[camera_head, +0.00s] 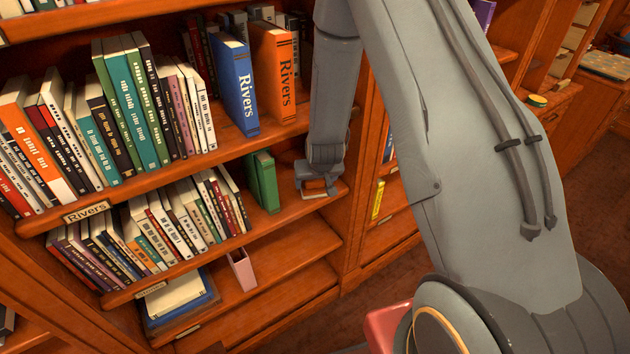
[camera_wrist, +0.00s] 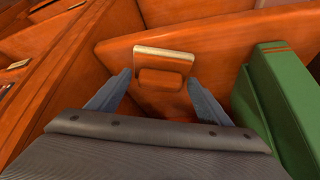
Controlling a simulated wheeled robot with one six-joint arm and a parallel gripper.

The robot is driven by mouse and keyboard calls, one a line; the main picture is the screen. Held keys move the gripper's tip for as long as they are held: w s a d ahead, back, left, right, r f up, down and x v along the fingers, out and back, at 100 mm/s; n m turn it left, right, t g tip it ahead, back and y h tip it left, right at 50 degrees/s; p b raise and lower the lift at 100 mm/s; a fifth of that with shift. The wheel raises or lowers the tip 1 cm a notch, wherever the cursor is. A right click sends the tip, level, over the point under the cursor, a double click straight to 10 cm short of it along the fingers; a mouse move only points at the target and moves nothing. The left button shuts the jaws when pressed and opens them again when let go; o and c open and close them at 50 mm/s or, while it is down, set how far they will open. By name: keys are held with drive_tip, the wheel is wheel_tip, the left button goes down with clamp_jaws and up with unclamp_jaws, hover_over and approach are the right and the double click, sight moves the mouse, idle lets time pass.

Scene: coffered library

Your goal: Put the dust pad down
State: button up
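The dust pad looks like a small brown-orange block with a cream strip along its far edge. In the wrist view the pad (camera_wrist: 162,78) lies on the wooden shelf board, just beyond and between my two fingertips. In the head view only a pale edge of the pad (camera_head: 321,194) shows below my gripper (camera_head: 318,186). My gripper points down at the right end of the middle shelf. Its fingers (camera_wrist: 159,79) stand apart, with a narrow gap visible on each side of the block, so it appears open around the pad.
Green books (camera_head: 264,182) stand just left of my gripper, and close on the right in the wrist view (camera_wrist: 275,105). Blue (camera_head: 234,85) and orange (camera_head: 274,72) "Rivers" volumes stand on the shelf above. A pink holder (camera_head: 242,270) stands on the lower shelf, which is bare to its right.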

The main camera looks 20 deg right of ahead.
drive_tip(key=shift+o, duration=0.9)
drive_tip(key=shift+s+r, duration=0.1)
drive_tip(key=shift+r, duration=0.35)
drive_tip(key=d+b+v, duration=0.1)
drive_tip(key=b+v, duration=0.1)
drive_tip(key=v, duration=0.8)
drive_tip(key=s+r+g, duration=0.2)
drive_tip(key=s+r, duration=0.2)
drive_tip(key=s, duration=0.6)
drive_tip(key=s+r+n+g, duration=0.1)
drive_tip(key=s+r, duration=0.4)
drive_tip(key=s, duration=0.5)
drive_tip(key=shift+a+r+g+y, duration=0.3)
drive_tip(key=shift+g, duration=0.5)
